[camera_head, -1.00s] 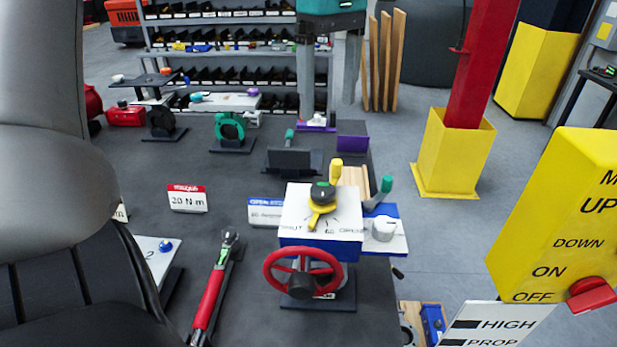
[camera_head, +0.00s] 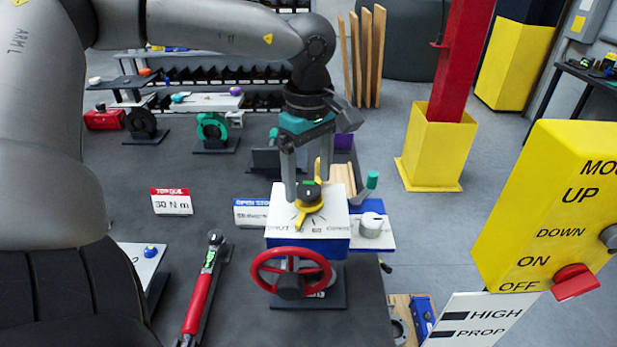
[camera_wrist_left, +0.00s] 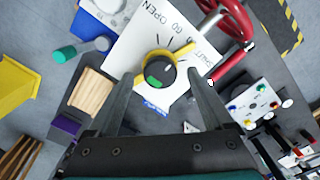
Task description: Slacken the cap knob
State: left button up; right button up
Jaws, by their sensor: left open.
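A black round knob (camera_head: 311,191) with a green mark sits over a yellow pointer handle (camera_head: 307,213) on the white dial plate (camera_head: 284,212) of the valve actuator. In the left wrist view the knob (camera_wrist_left: 158,70) lies between the fingertips, with the green mark on its top. My left gripper (camera_head: 307,180) points down from above and is open. Its fingers stand on either side of the knob; whether they touch it I cannot tell. A pale grey round cap (camera_head: 371,224) sits on the bracket to the right. My right gripper is not in view.
A red handwheel (camera_head: 291,271) is on the actuator's front. A teal-topped lever (camera_head: 371,182) stands at its right. A torque wrench (camera_head: 205,290) and a torque sign (camera_head: 171,201) are to the left. A yellow control box (camera_head: 550,210) fills the right foreground.

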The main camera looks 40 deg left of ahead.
pick_arm(q)
jog(key=shift+f, duration=0.35)
grip_shut()
dwell(0.6)
